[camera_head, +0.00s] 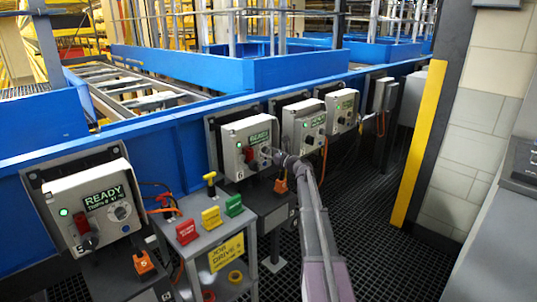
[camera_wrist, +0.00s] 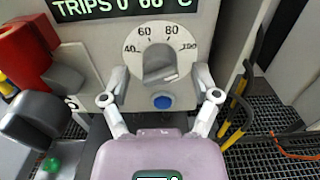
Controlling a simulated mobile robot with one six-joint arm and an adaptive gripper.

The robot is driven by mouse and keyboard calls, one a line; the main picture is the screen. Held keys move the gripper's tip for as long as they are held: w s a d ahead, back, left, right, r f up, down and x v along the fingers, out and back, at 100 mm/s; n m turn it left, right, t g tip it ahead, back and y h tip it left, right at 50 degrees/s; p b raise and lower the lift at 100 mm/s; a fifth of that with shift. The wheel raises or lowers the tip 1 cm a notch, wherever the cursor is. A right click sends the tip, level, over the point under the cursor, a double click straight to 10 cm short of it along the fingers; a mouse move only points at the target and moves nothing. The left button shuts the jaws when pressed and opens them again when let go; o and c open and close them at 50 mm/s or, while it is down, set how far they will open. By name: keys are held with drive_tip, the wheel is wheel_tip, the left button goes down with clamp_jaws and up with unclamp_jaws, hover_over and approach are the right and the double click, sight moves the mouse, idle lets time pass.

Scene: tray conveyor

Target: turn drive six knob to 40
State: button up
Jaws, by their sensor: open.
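The drive six box (camera_head: 236,160) is a light grey panel marked 6, with a green READY display. Its knob (camera_wrist: 158,62) shows in the wrist view as a grey dial with a raised grip and a scale reading 40, 60, 80, 100. The display (camera_wrist: 115,8) above reads TRIPS 0 and 60 C. I cannot tell exactly where the pointer sits. My gripper (camera_wrist: 161,97) is open, its fingertips apart on either side, below the knob. A blue button (camera_wrist: 162,102) shows between the fingertips.
A red switch (camera_wrist: 22,52) and a dark grey handle (camera_wrist: 35,122) are left of the knob. The drive five box (camera_head: 92,210) is at left; other boxes (camera_head: 303,125) stand to the right. A cart with coloured tags (camera_head: 212,217) is below. A yellow-edged post (camera_head: 418,145) stands right.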

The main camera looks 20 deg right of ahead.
clamp_jaws()
drive_tip(key=shift+n, duration=0.5)
drive_tip(key=n, duration=0.5)
drive_tip(key=shift+n, duration=0.3)
drive_tip(key=n, duration=0.7)
drive_tip(key=shift+r, duration=0.1)
drive_tip(key=n, duration=0.6)
drive_tip(key=shift+n, duration=0.3)
drive_tip(key=n, duration=0.6)
drive_tip(key=shift+n, duration=0.4)
